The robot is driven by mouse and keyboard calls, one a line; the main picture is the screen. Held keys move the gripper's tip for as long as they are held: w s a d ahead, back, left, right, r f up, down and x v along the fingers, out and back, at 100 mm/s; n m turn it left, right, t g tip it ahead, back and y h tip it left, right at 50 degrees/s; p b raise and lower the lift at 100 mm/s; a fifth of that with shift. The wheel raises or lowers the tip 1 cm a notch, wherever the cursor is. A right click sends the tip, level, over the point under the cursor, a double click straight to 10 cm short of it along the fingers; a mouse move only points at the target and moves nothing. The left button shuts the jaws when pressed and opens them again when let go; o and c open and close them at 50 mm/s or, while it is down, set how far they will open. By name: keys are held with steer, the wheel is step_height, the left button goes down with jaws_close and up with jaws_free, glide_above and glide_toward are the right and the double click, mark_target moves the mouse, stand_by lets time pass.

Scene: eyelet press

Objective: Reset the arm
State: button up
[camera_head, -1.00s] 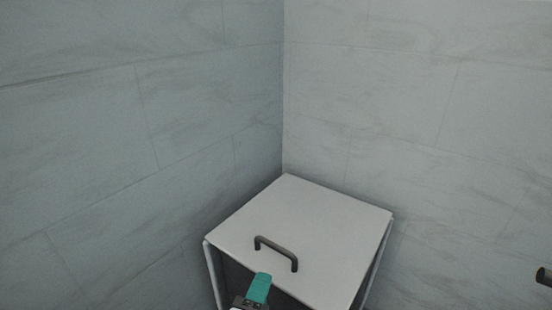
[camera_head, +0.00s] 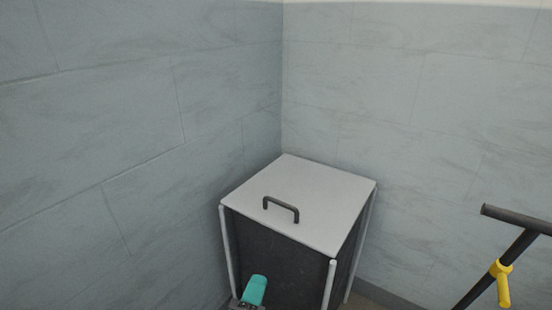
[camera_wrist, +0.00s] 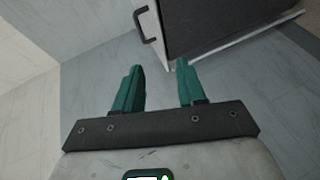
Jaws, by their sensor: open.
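My gripper shows at the bottom of the head view (camera_head: 254,291) as one teal finger, low in front of the box; the rest of it is out of frame. In the wrist view both teal fingers of my gripper (camera_wrist: 160,80) are apart with nothing between them. A box (camera_head: 275,253) with a dark front stands in the wall corner. Its pale lid (camera_head: 310,196) is down on top and has a dark bar handle (camera_head: 281,207). The handle (camera_wrist: 144,25) also shows in the wrist view, beyond the fingers and apart from them.
Grey tiled walls (camera_head: 420,110) meet behind the box. A dark pole with a crossbar (camera_head: 520,222) and a yellow clamp (camera_head: 501,280) stand at the right. Bare floor shows between the box and the pole.

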steer(key=s+d+f+m+g, duration=0.3)
steer(key=d+f+m+g, duration=0.1)
steer(key=d+f, duration=0.4)
steer(key=s+d+f+m+g, duration=0.3)
steer(key=d+f+m+g, duration=0.15)
steer(key=d+f, duration=0.4)
steer(key=s+d+f+m+g+y, duration=0.1)
steer(key=s+d+f+m+g, duration=0.2)
steer(key=s+d, duration=0.5)
steer(key=s+d+f+m+g+y, duration=0.15)
steer(key=s+d+f+m, duration=0.25)
steer(key=s+d, duration=0.45)
step_height(320, 180, up, 20)
steer(key=s+a+p, duration=0.1)
steer(key=a+p, duration=0.1)
steer(key=p, duration=1.8)
steer(key=shift+n, duration=0.35)
steer(key=shift+f, duration=0.1)
